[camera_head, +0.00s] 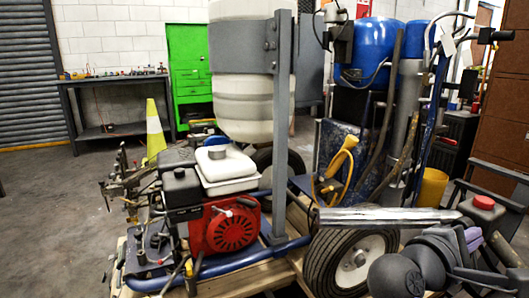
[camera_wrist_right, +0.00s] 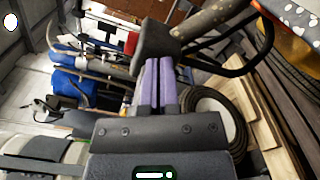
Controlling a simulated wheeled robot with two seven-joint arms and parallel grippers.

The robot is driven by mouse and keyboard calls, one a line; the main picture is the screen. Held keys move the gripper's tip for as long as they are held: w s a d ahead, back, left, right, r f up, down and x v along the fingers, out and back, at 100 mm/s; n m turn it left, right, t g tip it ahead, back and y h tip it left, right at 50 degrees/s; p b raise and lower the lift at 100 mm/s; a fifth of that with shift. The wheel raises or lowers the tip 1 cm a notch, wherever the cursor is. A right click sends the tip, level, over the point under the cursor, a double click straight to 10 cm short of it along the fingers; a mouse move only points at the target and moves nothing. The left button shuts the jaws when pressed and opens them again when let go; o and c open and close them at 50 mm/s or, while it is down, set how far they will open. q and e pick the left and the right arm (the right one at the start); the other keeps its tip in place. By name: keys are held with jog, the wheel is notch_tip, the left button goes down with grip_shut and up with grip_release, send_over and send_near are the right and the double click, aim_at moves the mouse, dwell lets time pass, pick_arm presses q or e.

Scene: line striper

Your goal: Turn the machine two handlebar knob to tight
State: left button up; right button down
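My right gripper (camera_head: 472,238) is at the lower right of the head view, beside a dark tube and a red-capped part (camera_head: 484,202). In the right wrist view its two purple fingers (camera_wrist_right: 161,82) lie nearly together, with a thin dark gap between them. A dark grey block (camera_wrist_right: 155,48) is at or just beyond the fingertips; whether they touch it is unclear. I cannot make out the handlebar knob for certain. A line striper with a red engine (camera_head: 232,230) stands in front. Another machine with blue tanks (camera_head: 370,50) and handlebars (camera_head: 489,36) stands behind. My left gripper is not in view.
A black-tyred wheel (camera_head: 350,262) and a metal bar (camera_head: 385,217) are close to the right arm. A large white tank (camera_head: 240,90) and a grey upright post (camera_head: 282,130) fill the middle. Open floor (camera_head: 45,200) lies at the left.

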jog(key=shift+s, duration=0.15)
jog(key=v, duration=0.6)
jog(key=shift+s+d, duration=0.15)
